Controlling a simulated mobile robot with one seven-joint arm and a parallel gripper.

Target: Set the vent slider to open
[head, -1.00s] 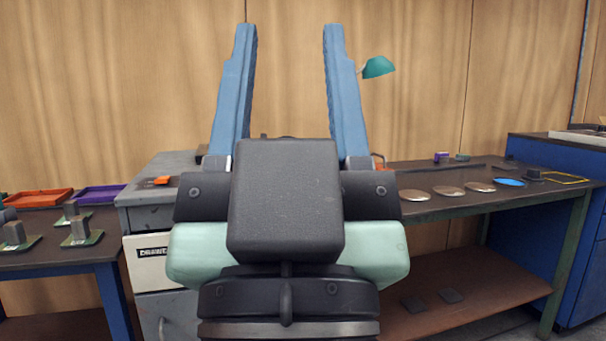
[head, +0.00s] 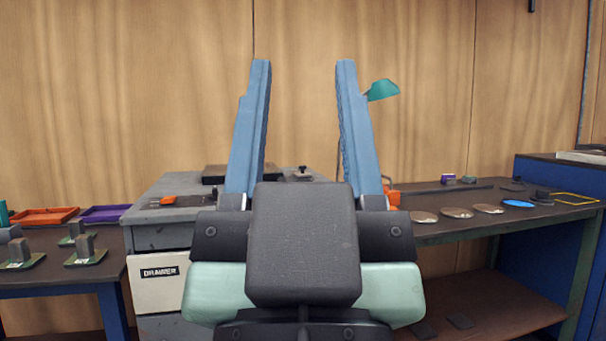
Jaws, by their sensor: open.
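My gripper (head: 303,64) is raised in front of the camera, with its two blue fingers pointing up and spread wide apart. Nothing is between them. I cannot clearly make out a vent slider. A grey cabinet (head: 160,236) with a drawer label stands behind the gripper. On its top are a small orange piece on a dark strip (head: 168,201), a dark flat plate (head: 214,174) and a small dark knob (head: 303,171). Whether any of these is the slider I cannot tell. My gripper hides much of the cabinet top.
A left table (head: 60,276) holds an orange tray (head: 46,216), a purple tray (head: 106,213) and small blocks on green bases. A blue cabinet (head: 560,235) stands at far right.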

